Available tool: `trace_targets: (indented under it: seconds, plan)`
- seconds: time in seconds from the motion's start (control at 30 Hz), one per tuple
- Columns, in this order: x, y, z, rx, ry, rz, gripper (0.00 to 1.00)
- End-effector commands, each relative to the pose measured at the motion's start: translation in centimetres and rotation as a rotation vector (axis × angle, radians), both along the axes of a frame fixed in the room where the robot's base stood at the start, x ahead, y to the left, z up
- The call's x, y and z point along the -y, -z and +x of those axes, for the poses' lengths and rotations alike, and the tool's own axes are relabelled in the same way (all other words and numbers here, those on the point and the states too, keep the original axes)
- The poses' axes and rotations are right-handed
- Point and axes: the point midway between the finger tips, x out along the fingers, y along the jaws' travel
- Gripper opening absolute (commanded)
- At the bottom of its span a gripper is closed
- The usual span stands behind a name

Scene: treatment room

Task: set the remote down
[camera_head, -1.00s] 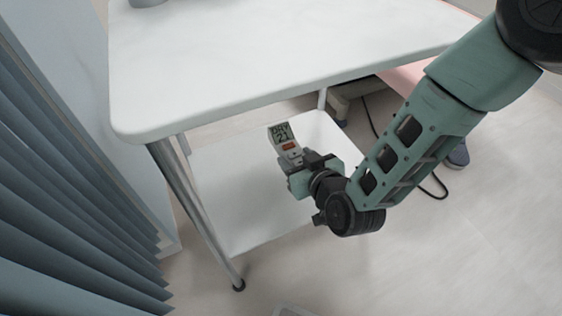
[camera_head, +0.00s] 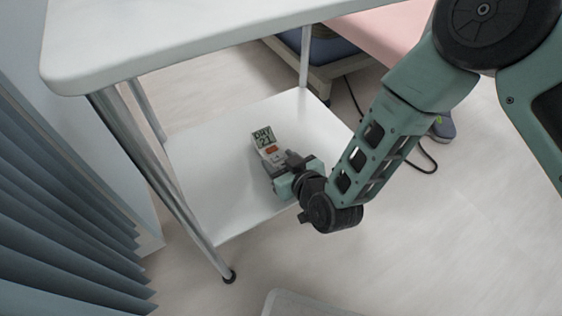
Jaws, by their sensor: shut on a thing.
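The remote (camera_head: 265,141) is a small pale handset with a display and an orange-red button. My gripper (camera_head: 277,172) is shut on its near end. The remote's far part, with the display facing up, sticks out beyond the fingers. Both are over the white lower shelf (camera_head: 215,200) of a metal-legged table, below its white top (camera_head: 200,35). I cannot tell whether the remote touches the shelf. The fingers hide the remote's near end.
Metal legs (camera_head: 165,185) stand at the left and back. A blue-grey curtain (camera_head: 60,220) hangs at the left. The shelf is otherwise bare.

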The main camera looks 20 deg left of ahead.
Motion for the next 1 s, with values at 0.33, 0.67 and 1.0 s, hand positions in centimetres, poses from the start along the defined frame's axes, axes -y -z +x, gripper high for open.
trace_targets:
  seconds: [0.33,0.67,1.0]
  plan:
    - [0.0,0.2,0.0,0.0,0.0,0.0,0.72]
    - [1.5,-1.3,-1.3,-0.002,-0.001,-0.003,0.72]
    - [6.4,-3.9,-5.6,-0.004,-0.001,-0.004,0.72]
